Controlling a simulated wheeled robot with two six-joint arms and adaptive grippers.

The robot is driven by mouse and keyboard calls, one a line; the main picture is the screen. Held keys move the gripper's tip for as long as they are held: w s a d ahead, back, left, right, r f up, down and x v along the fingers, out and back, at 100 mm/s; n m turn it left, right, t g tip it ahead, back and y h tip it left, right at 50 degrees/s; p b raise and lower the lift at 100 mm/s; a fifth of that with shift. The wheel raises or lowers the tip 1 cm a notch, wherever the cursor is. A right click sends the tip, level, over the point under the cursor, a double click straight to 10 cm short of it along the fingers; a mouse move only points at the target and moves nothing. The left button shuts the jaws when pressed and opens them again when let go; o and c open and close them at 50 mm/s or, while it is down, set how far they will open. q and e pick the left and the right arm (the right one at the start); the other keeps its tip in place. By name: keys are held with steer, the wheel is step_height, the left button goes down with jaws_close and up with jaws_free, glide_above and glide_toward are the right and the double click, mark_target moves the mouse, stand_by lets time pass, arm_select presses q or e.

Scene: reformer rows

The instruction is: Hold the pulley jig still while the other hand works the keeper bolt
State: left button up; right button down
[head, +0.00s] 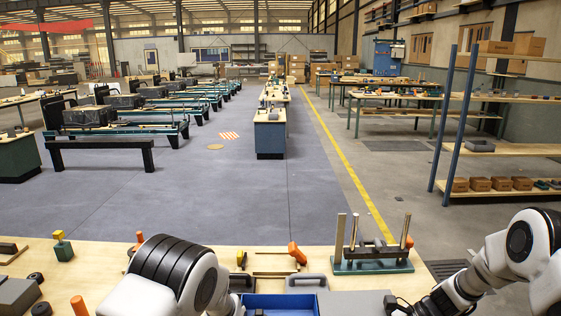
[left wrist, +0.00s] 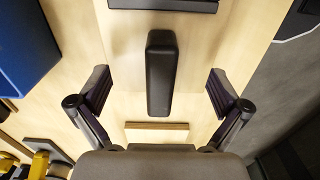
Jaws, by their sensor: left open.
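What looks like the pulley jig (head: 372,266) is a dark green base with upright metal posts and a grey crosspiece, standing at the right of the bench in the head view. My left gripper (left wrist: 159,78) is open in the left wrist view. A dark rounded bar (left wrist: 162,75) lies between its spread fingers, apart from both; I cannot tell whether it belongs to the jig. My right gripper (head: 402,306) is at the bottom edge of the head view, in front of the jig, largely cut off. The keeper bolt cannot be made out.
A blue tray (head: 280,305) is at the bench's front middle; a blue container edge shows in the left wrist view (left wrist: 22,45). An orange-handled tool (head: 297,254) lies left of the jig. A wooden strip (left wrist: 157,131) lies close below the bar.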

arm_select(q)
steer(key=shift+r+p, duration=1.5)
steer(key=shift+r, duration=1.2)
